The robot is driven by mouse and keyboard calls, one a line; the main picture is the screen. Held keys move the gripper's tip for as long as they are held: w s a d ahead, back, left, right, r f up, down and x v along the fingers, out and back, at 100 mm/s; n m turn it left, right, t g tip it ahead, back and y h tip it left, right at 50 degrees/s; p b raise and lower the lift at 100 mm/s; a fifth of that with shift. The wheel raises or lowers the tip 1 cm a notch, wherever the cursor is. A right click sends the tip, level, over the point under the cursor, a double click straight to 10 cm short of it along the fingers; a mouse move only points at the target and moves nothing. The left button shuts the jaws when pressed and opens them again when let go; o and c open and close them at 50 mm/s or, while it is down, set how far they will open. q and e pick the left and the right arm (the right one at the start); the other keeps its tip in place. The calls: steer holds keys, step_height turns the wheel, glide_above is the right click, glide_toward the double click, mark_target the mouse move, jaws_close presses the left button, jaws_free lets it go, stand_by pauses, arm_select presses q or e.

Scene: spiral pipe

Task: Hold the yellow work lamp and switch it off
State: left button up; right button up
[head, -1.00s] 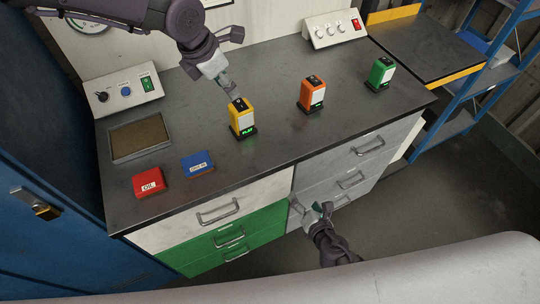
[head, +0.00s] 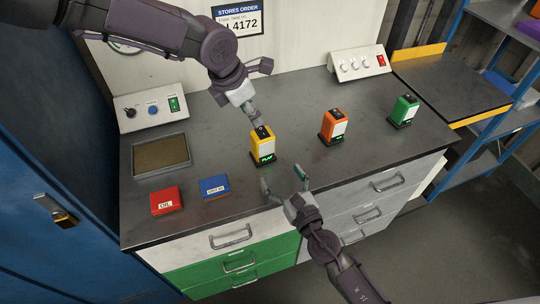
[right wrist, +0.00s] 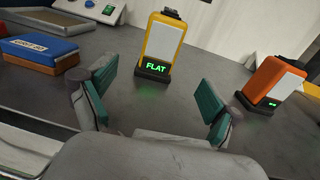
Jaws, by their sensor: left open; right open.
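The yellow work lamp (head: 263,146) stands upright on the dark bench top, with a white panel and a lit green "FLAT" label at its base. It also shows in the right wrist view (right wrist: 161,45). My left gripper (head: 254,117) is just above and behind the lamp's top; a small gap or contact there cannot be told. My right gripper (head: 284,183) is open and empty at the bench's front edge, in front of the lamp. In the right wrist view its spread fingers (right wrist: 155,105) face the lamp, which stands beyond them.
An orange lamp (head: 333,126) and a green lamp (head: 404,110) stand to the right. A red box (head: 167,201), a blue box (head: 214,187) and a tray (head: 187,153) lie left. Switch panels (head: 150,109) (head: 359,64) stand at the back.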

mark_target(267, 152)
steer(key=x, duration=1)
steer(key=shift+w+a, duration=0.1)
steer(key=shift+w, duration=0.2)
